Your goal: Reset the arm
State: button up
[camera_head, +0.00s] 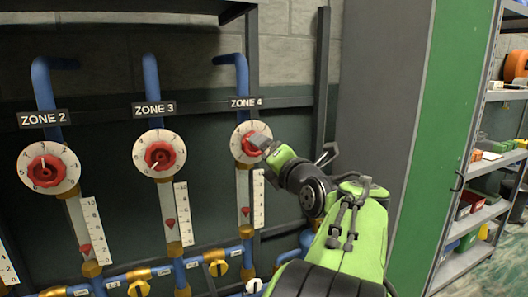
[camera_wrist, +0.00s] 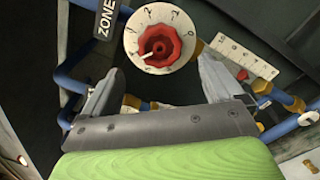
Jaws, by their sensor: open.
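My gripper (camera_wrist: 158,78) is open, its two grey fingers spread apart with nothing between them in the wrist view. In the head view my gripper (camera_head: 262,142) is at the ZONE 4 dial and covers its right side. The ZONE 4 dial (camera_head: 239,131) is white with a red knob. In the wrist view a white numbered dial (camera_wrist: 137,24) with a red knob (camera_wrist: 160,45) lies just beyond the fingertips. I cannot tell whether a finger touches the knob. My green arm reaches in from the lower right of the head view.
The ZONE 3 dial (camera_head: 146,140) and ZONE 2 dial (camera_head: 28,161) stand to the left, with gauges and blue pipes (camera_head: 150,85) below and above. A grey and green cabinet (camera_head: 440,140) stands right of my arm. Loaded shelves (camera_head: 478,220) are at the far right.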

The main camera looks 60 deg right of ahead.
jog(key=shift+s+a, duration=0.1)
dwell(0.5)
jog(key=w+a+f+m+g+y, duration=0.25)
jog(key=a+f+m+y, duration=0.2)
jog(key=a, duration=0.75)
jog(key=w+a+f+m+g+y, duration=0.1)
jog(key=w+a+f+m+y, duration=0.4)
jog(key=a, duration=0.7)
jog(key=s+a+f+m+g, duration=0.3)
jog(key=s+a+f+m, duration=0.3)
jog(key=s, duration=0.3)
jog(key=s+a+f+m+g, duration=0.35)
jog(key=s+a+f, duration=0.35)
jog(key=s+f, duration=0.25)
notch_tip(320, 180, up, 19)
jog(key=p, duration=1.7)
jog(key=shift+d+p, duration=0.3)
jog(key=shift+w+f, duration=0.1)
